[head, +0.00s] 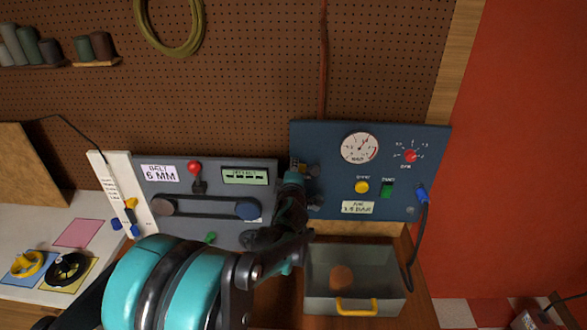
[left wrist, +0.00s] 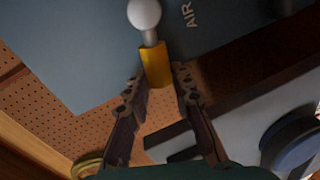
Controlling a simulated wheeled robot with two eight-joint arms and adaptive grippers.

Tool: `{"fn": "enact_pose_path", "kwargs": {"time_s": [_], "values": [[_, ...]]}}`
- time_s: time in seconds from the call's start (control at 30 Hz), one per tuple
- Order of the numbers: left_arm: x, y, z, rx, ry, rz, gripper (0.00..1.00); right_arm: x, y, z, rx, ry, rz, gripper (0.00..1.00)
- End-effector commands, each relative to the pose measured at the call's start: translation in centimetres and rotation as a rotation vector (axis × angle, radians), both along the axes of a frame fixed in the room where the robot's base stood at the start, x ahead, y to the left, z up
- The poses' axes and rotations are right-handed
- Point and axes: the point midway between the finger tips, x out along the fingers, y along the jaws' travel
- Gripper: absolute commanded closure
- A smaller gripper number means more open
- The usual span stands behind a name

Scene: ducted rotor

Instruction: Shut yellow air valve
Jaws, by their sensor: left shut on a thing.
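The yellow air valve handle (left wrist: 155,65) shows in the left wrist view as a short yellow piece with a pale ball-ended stem above it, on the blue panel marked AIR. My left gripper (left wrist: 160,80) has its two fingers closed on either side of the yellow piece. In the head view my left gripper (head: 303,183) is at the left edge of the blue panel (head: 330,205), and my arm and gripper hide most of the valve there.
A grey belt panel (head: 150,190) stands left. A grey drawer (head: 385,270) with a yellow handle sits below, open.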

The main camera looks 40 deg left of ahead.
Motion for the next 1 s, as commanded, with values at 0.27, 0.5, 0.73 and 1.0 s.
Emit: {"fn": "enact_pose_path", "kwargs": {"time_s": [0.27,0.5,0.73,1.0], "values": [[0.0,-0.1,-1.1,-0.119,-0.072,0.001,1.0,0.0,0.0,-0.9,0.0,0.0,0.0,1.0],[0.0,-0.1,-1.4,-0.165,-0.1,0.002,1.0,0.0,0.0,-1.2,0.0,0.0,0.0,1.0],[0.0,-0.2,-1.5,-0.174,-0.105,0.002,1.0,0.0,0.0,-1.2,0.0,0.0,0.0,1.0],[0.0,-0.2,-1.5,-0.174,-0.104,0.002,0.64,0.0,0.0,-1.2,0.0,0.0,0.0,1.0]]}}
